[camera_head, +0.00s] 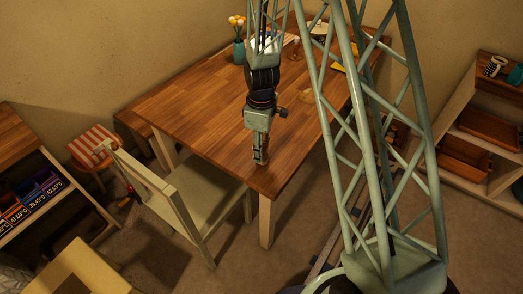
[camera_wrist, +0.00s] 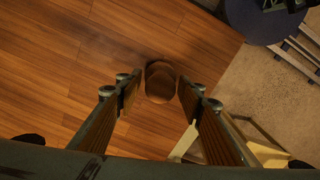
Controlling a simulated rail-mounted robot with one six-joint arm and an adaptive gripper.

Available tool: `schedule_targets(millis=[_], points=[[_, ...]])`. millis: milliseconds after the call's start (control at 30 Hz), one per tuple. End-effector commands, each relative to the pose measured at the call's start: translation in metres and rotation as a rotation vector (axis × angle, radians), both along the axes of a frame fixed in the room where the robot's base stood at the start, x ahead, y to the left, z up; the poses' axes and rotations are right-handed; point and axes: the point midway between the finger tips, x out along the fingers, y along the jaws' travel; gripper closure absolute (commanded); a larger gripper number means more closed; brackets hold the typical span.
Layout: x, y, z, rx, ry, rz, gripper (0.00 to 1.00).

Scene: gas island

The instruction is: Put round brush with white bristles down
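A round brown wooden piece (camera_wrist: 160,84), probably the top of the brush, shows between my fingertips in the wrist view. No white bristles show, so I cannot confirm it is the brush. My gripper (camera_wrist: 160,88) has its two fingers apart, one on each side of the piece, with a narrow gap visible beside it. In the head view my gripper (camera_head: 261,157) points down over the near corner of the wooden table (camera_head: 210,110). A small brown shape (camera_head: 262,159) is at its tips, seeming to stand on the tabletop, mostly hidden.
A pale chair (camera_head: 190,195) stands at the table's front-left side. A teal vase with flowers (camera_head: 239,50) is at the back of the table. A shelf (camera_head: 475,150) stands at right. The table's left and middle are clear; its edge is close to my gripper.

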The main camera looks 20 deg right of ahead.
Motion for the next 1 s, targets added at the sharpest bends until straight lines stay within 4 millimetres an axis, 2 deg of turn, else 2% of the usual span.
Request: schedule_targets(millis=[467, 667, 1000], points=[[0.000, 0.000, 0.004, 0.000, 0.000, 0.000, 0.65], [0.001, 0.000, 0.018, 0.000, -0.001, 0.000, 0.65], [0.001, 0.000, 0.056, 0.000, -0.002, 0.000, 0.65]])
